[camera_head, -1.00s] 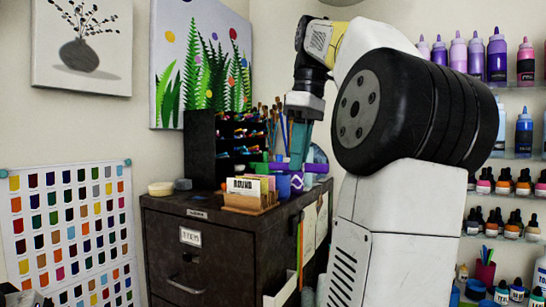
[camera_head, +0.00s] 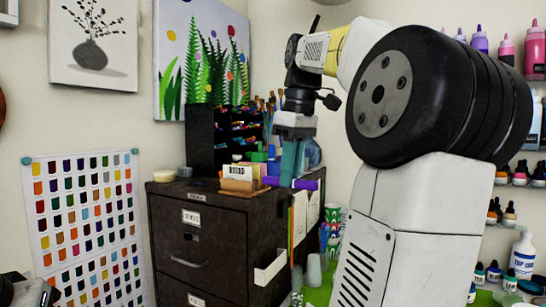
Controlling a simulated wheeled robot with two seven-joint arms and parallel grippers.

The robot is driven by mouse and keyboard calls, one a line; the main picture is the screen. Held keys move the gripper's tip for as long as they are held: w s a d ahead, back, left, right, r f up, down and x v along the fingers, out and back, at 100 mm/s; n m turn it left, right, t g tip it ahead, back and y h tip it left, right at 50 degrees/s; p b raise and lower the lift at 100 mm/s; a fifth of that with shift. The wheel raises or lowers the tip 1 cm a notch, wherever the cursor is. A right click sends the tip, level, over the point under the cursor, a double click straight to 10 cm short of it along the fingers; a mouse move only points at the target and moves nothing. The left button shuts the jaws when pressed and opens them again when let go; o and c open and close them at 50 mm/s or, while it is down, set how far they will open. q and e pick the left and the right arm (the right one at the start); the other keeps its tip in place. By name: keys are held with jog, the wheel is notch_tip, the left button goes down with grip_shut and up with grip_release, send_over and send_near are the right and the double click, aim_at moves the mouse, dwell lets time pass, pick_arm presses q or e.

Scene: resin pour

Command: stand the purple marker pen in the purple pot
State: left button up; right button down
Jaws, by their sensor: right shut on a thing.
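The purple marker pen (camera_head: 278,183) lies level across the jaws of my right gripper (camera_head: 291,178), in front of the top right part of the dark cabinet. The teal fingers point down and are shut on the pen near its middle. Both pen ends stick out to the sides. I cannot make out a purple pot in this view. My left gripper's fingers do not show; only a dark shape, perhaps part of my left arm, is at the lower left corner.
The dark drawer cabinet (camera_head: 170,222) bears a card box (camera_head: 240,185), a black marker rack (camera_head: 200,140), round tins and brushes. A white holder (camera_head: 270,267) sticks out from its side. Patterned cups (camera_head: 333,228) stand to its right. Bottles fill shelves at right.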

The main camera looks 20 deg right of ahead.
jog(key=w+a+f+m, duration=0.2)
jog(key=w+a+f, duration=0.2)
jog(key=f, duration=0.8)
jog(key=w+a+f+m, duration=0.2)
jog(key=w+a+f, duration=0.2)
jog(key=f, duration=0.9)
jog(key=w+a+f+m, duration=0.2)
jog(key=w+a+f, duration=0.2)
jog(key=f, duration=0.8)
jog(key=shift+w+a+f+m+h, duration=0.2)
jog(key=shift+w+a+m+h, duration=0.15)
jog(key=shift+a, duration=0.2)
jog(key=shift+w+r, duration=0.1)
